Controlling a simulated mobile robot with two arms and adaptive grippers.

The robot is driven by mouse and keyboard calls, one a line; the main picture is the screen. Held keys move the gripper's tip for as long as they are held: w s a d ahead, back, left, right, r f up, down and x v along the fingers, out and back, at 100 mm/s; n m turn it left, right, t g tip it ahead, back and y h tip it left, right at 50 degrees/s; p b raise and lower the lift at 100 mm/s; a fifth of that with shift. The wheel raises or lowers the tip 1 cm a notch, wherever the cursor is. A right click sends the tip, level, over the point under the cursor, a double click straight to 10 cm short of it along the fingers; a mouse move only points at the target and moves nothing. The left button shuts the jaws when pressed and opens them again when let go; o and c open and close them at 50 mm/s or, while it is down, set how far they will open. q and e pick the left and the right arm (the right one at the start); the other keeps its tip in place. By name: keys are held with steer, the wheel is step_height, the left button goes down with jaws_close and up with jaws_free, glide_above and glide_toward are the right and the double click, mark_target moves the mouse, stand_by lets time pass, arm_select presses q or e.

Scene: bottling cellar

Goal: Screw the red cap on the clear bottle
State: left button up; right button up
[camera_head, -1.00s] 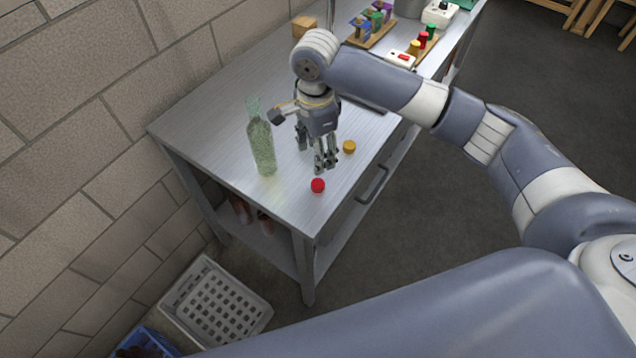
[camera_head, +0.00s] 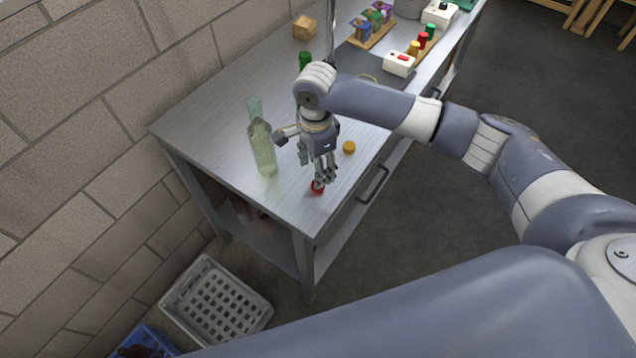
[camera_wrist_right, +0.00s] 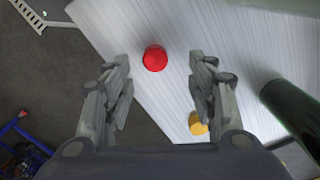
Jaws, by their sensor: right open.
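The red cap (camera_head: 317,187) lies on the metal table near its front corner. In the right wrist view the red cap (camera_wrist_right: 155,58) lies ahead of and between the open fingers, untouched by either. My right gripper (camera_head: 322,180) points down just above the cap and partly covers it in the head view; in the right wrist view its fingers (camera_wrist_right: 160,80) are spread and empty. The clear bottle (camera_head: 263,148), pale green and see-through, stands upright on the table to the left of the gripper. My left gripper is not in view.
A yellow cap (camera_head: 349,147) lies right of the gripper. A green bottle (camera_head: 305,61) stands behind my wrist. A wooden block (camera_head: 305,28), a white box with a red button (camera_head: 399,63) and racks of coloured pieces are farther back. A grey crate (camera_head: 217,304) stands on the floor.

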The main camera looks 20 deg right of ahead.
steer(key=shift+f, duration=0.1)
steer(key=f, duration=0.1)
steer(key=f+p, duration=0.1)
steer(key=f, duration=0.2)
steer(key=shift+s+d+f+p, duration=0.15)
steer(key=shift+s+f+p, duration=0.05)
steer(key=shift+s+p, duration=0.2)
steer(key=shift+w+f, duration=0.1)
steer(key=shift+f, duration=0.2)
steer(key=c, duration=0.8)
